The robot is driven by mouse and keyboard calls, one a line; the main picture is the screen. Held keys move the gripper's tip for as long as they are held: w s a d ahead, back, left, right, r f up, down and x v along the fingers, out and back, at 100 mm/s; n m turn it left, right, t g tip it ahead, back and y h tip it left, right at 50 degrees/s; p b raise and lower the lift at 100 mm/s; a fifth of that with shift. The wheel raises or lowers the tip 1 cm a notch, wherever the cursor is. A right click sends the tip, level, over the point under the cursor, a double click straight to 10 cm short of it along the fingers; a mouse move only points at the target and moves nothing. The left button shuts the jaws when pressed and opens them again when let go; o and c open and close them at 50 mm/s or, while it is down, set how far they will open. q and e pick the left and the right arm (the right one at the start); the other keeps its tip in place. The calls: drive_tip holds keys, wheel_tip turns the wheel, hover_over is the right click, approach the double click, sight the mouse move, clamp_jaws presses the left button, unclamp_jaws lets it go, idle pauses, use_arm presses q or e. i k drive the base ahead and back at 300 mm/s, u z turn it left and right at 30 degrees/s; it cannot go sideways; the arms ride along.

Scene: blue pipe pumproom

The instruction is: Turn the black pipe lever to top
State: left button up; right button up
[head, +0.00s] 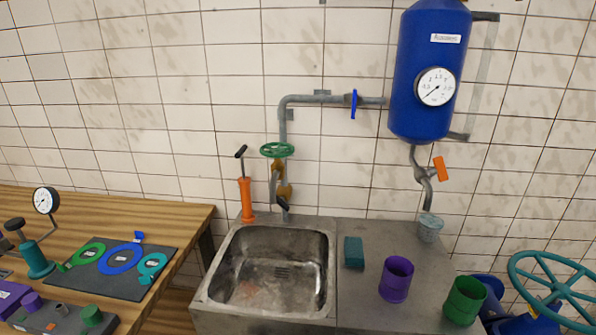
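A grey pipe (283,128) runs along the tiled wall and down to a tap above the sink. A green handwheel (277,150) sits on it over brass-coloured fittings (285,190). A small dark, lever-like part (283,203) shows at the low end of the tap, just behind the sink; it is too small to tell its exact angle. A black handle (240,151) tops an orange hand pump (246,199) left of the tap and leans to one side. Neither of my grippers is in view.
The metal sink (228,243) is empty. A teal sponge (354,252), purple cup (396,279) and green cup (464,300) stand on the counter. A blue tank (425,75) hangs above. A teal wheel (535,258) is at right. A wooden table (165,222) is at left.

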sight(281, 200)
drive_tip(key=k, duration=0.45)
drive_tip(key=z, duration=0.75)
drive_tip(key=i, duration=0.9)
drive_tip(key=u, duration=0.5)
